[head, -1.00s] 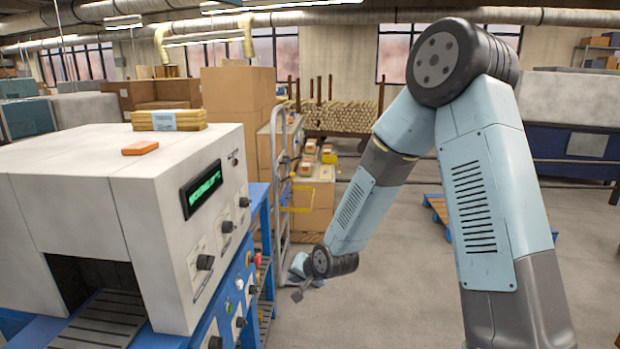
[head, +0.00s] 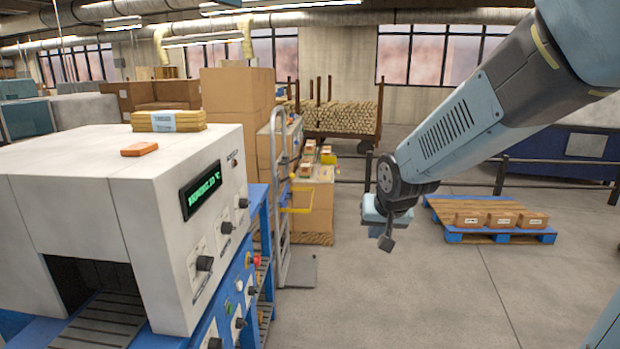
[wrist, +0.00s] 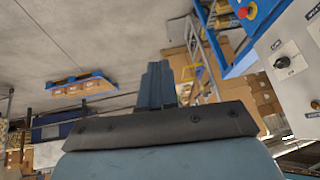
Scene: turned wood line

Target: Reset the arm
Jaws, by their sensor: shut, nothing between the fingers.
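My gripper (head: 386,241) hangs from my arm in the right half of the head view, over open floor. It is shut and holds nothing. It is well clear of the white machine and left of the pallet. In the wrist view the shut fingers (wrist: 156,84) stand up in the middle, with the tilted room behind them.
A white machine (head: 75,200) with a green display stands on the left, with an orange block (head: 139,149) on top. A hand truck (head: 283,200) stands beside stacked boxes (head: 238,95). A blue pallet (head: 460,236) with small cartons lies right. Floor in between is clear.

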